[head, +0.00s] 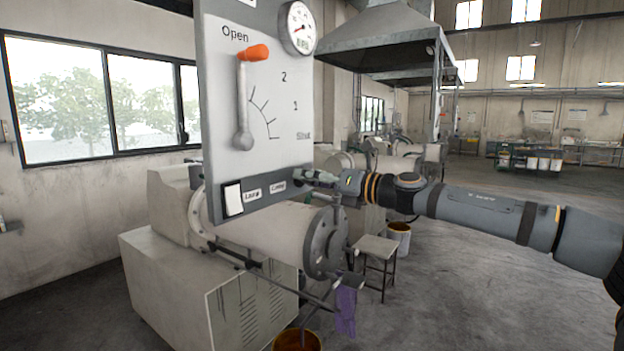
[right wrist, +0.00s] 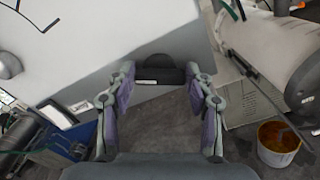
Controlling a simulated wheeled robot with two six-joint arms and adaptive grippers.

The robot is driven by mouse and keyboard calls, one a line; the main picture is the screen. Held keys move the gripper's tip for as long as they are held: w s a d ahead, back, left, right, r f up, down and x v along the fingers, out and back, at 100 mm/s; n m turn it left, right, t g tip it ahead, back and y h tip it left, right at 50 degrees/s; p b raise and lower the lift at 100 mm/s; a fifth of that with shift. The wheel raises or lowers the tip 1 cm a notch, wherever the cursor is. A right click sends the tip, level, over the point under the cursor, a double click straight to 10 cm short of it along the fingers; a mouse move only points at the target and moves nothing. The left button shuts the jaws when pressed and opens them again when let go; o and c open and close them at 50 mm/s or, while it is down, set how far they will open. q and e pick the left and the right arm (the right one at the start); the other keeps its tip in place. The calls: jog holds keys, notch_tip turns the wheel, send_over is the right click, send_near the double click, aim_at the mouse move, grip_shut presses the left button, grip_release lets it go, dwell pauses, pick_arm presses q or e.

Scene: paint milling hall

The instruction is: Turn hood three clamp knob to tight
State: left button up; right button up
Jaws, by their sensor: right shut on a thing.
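The hood panel (head: 217,110) hangs close in front, with its lower edge at the right near my right gripper (head: 308,179). A label reading roughly "Clamp" (head: 278,186) sits beside the gripper's fingertips. In the right wrist view, a dark rounded knob (right wrist: 160,73) with a small pale label strip stands on the panel's edge face, between the two fingers of my right gripper (right wrist: 160,88). The right gripper is shut on this knob. In the head view the gripper mostly hides the knob, and its pointer setting cannot be read. My left gripper is not in view.
The panel also carries an orange-tipped lever (head: 243,100) pointing towards "Open", a round gauge (head: 299,27) and a white rocker switch (head: 233,199). A mill cylinder (head: 265,232) lies below. A stool (head: 376,249) and a bucket (head: 398,236) stand behind. Open floor lies right.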

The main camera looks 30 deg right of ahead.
jog(key=m, duration=0.8)
jog(key=m+b, duration=0.1)
jog(key=m, duration=0.3)
jog(key=shift+d+f, duration=0.1)
jog(key=shift+d, duration=0.15)
jog(key=shift+m, duration=0.4)
jog(key=o, duration=1.2)
jog(key=shift+w+f, duration=0.1)
jog(key=shift+c, duration=0.2)
